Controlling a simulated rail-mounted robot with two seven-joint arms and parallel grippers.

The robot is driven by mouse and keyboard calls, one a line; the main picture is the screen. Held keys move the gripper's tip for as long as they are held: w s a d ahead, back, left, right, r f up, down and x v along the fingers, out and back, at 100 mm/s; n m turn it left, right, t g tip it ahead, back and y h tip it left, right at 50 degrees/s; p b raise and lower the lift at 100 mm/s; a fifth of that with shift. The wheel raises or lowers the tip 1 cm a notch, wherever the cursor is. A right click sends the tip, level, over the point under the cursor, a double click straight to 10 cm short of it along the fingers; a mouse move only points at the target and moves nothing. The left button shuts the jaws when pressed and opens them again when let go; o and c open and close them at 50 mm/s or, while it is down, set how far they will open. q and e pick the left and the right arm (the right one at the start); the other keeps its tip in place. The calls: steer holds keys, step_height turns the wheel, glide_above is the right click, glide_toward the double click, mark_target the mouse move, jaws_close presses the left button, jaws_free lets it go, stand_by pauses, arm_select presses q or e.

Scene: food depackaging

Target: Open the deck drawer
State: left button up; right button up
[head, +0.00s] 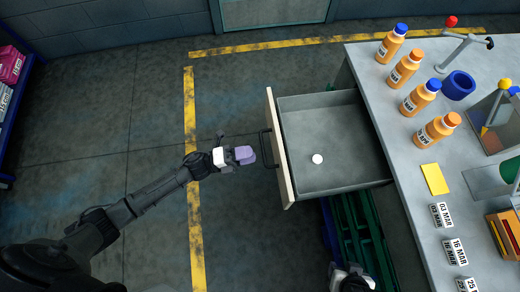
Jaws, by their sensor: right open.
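The deck drawer (345,182) is pulled well out to the left from under the grey deck (395,110). It is a grey tray with a pale front panel (281,150). A dark bar handle (267,148) is on the outside of that panel. A small white round thing (317,159) lies in the drawer. My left gripper (243,155), with a purple part at its tip, is just left of the handle and looks apart from it. Its jaw opening cannot be made out. My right gripper (352,275) is open at the bottom edge, below the drawer, partly cut off.
Orange bottles (403,69) with blue and orange caps stand along the deck. A blue ring (458,86), a yellow card (435,179) and date tags (442,215) are on it too. Green crates (362,240) are below the drawer. The floor left of the drawer is clear.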

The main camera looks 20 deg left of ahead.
arm_select(q)
steer(key=v, duration=0.8)
steer(key=shift+s+a, duration=0.2)
steer(key=shift+a, duration=0.05)
